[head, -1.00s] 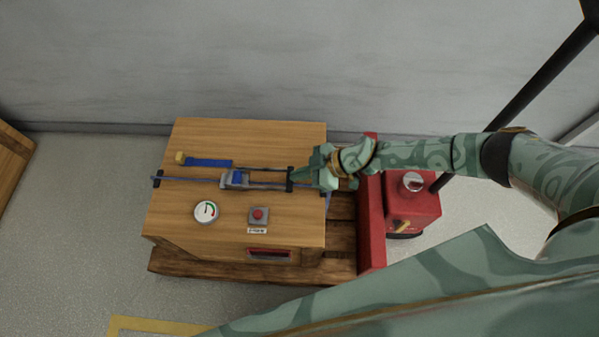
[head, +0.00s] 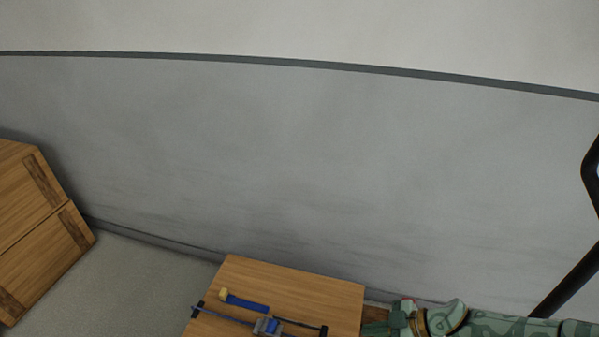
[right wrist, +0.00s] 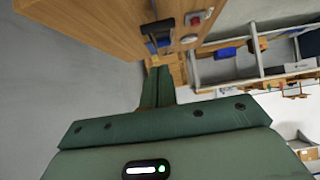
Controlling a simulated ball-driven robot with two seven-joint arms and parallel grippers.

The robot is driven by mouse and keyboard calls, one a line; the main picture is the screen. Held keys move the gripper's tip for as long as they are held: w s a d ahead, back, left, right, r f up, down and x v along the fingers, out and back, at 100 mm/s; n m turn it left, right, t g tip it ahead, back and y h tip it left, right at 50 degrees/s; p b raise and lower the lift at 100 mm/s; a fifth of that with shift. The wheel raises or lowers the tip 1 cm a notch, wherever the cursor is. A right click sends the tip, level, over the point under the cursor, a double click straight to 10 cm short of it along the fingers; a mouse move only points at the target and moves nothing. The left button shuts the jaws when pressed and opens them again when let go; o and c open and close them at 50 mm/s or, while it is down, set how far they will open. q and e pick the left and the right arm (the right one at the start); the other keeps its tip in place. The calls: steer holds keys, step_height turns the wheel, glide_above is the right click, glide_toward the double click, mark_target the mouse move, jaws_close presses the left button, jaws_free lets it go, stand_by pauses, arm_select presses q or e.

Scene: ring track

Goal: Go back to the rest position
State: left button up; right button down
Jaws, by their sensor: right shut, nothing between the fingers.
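My right gripper (head: 368,326) is shut and empty at the bottom of the head view. It is just right of the wooden box's right edge, apart from the rail's end. In the right wrist view, its green fingers (right wrist: 158,76) are together, with nothing seen between them. My right arm reaches in from the lower right. My left gripper is not in view.
The wooden box (head: 290,283) carries a rail with a blue slider (head: 268,326) and a yellow-ended blue bar (head: 245,302). A wooden crate (head: 42,235) stands at left by the grey wall (head: 300,150). The wrist view shows a shelf (right wrist: 225,68).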

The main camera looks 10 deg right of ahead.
steer(key=w+d+f+t+h, duration=0.3)
steer(key=w+d+t+h, duration=0.2)
steer(key=w+d, duration=0.35)
steer(key=s+d+f+m+g+h+p, duration=0.2)
steer(key=s+f+m+h, duration=0.25)
steer(key=s+f, duration=0.8)
steer(key=s+a+f+m+g, duration=0.1)
steer(key=s+a+f+g, duration=0.1)
steer(key=s, duration=1.1)
steer(key=s+a+f+m+g, duration=0.2)
steer(key=s+a+f, duration=0.1)
steer(key=s, duration=1.1)
steer(key=s+a+f+m+g, duration=0.2)
steer(key=s+a+g, duration=0.1)
steer(key=s, duration=1.1)
steer(key=shift+s+f+p, duration=0.15)
steer(key=shift+f+p, duration=0.1)
steer(key=shift+p, duration=0.15)
